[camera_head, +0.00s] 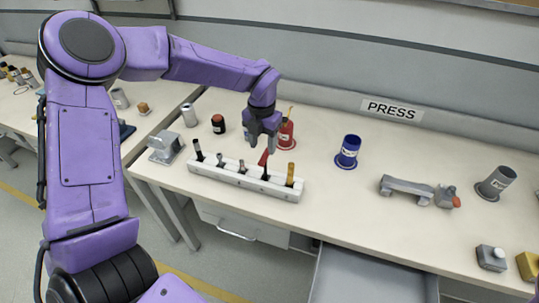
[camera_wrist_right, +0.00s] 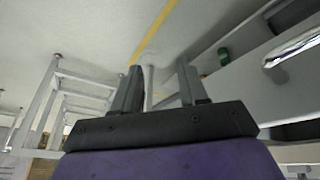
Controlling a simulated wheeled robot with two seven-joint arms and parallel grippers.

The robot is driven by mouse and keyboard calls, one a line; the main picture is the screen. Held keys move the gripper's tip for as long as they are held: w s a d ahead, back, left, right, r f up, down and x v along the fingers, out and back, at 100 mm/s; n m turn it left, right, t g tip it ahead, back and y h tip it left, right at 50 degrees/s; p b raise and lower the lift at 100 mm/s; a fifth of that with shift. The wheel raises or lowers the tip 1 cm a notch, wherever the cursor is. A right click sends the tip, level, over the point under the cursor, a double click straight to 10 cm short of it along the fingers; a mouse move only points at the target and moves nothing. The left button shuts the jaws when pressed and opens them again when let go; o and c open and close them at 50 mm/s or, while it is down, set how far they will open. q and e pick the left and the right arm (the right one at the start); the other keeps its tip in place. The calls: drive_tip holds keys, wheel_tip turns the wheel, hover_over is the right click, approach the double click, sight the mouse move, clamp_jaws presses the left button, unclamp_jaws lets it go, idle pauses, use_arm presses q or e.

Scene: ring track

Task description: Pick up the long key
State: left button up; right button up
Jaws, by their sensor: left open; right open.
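A white rack (camera_head: 228,178) stands near the front edge of the table and holds several upright pieces. These are a black-topped one (camera_head: 198,150) at the left end, grey ones (camera_head: 220,160) in the middle, a red-topped one (camera_head: 264,158) and a yellow one (camera_head: 290,173) at the right end. I cannot tell for sure which is the long key. My left gripper (camera_head: 262,142) points down, open, just above or behind the red-topped piece; contact cannot be told. My right gripper (camera_wrist_right: 158,84) is open and empty in the right wrist view, over the floor.
A red canister (camera_head: 286,134) stands close behind my left gripper. A blue canister (camera_head: 347,152), a grey bracket (camera_head: 407,190) and a tilted grey cup (camera_head: 494,184) are to the right. A drawer (camera_head: 370,278) is open at the front. The tabletop between rack and bracket is clear.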

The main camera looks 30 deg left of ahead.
sight(265, 162)
use_arm(q)
drive_tip(key=shift+s+d+f, duration=0.1)
drive_tip(key=shift+s+f, duration=0.3)
drive_tip(key=shift+f, duration=0.45)
drive_tip(key=f, duration=0.1)
drive_tip(key=f+p, duration=0.1)
drive_tip(key=f, duration=0.1)
drive_tip(key=f+p, duration=0.1)
drive_tip(key=f, duration=0.1)
drive_tip(key=shift+w+d+f, duration=0.2)
drive_tip(key=shift+w+d, duration=0.2)
drive_tip(key=shift+s+f, duration=0.1)
drive_tip(key=shift+s+a, duration=0.1)
drive_tip(key=shift+c, duration=1)
clamp_jaws()
use_arm(e)
drive_tip(key=r, duration=0.2)
drive_tip(key=shift+s+r, duration=0.35)
